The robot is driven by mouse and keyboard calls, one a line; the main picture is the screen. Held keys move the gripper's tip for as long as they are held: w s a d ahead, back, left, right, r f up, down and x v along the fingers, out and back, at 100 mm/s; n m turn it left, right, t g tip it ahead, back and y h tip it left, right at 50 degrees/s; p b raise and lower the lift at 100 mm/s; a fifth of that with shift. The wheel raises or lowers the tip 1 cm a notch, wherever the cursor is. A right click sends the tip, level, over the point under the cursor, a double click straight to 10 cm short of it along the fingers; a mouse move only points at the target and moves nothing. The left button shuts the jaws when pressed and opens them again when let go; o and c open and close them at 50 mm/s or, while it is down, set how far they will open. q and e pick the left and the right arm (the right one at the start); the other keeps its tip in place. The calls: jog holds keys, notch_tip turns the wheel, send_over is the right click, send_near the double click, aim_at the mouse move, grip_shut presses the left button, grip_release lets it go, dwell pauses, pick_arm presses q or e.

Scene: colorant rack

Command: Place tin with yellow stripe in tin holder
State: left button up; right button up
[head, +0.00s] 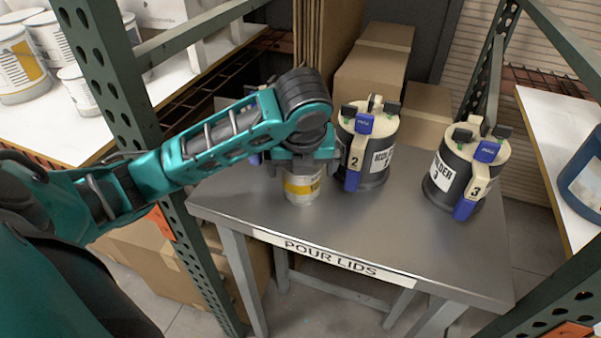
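A small white tin with a yellow stripe (302,188) is upright at the grey metal table, near its left front. My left gripper (302,168) points down over the tin, with its fingers at either side of the tin's upper part; whether they press on it cannot be made out. Black tin holder 2 (378,150) stands just right of the gripper, with a cream top and blue latches. Black tin holder 3 (462,172) stands farther right. Something with a blue part (256,158) is mostly hidden behind my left arm. My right gripper is not in view.
The table (400,235) has a "POUR LIDS" label on its front edge and clear room at the front. Cardboard boxes (372,68) stand behind it. Green rack posts (115,85) flank it. More tins (18,68) sit on the left shelf.

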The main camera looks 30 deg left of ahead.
pick_arm(q)
grip_shut()
dwell(0.9)
jog(key=shift+r, duration=0.2)
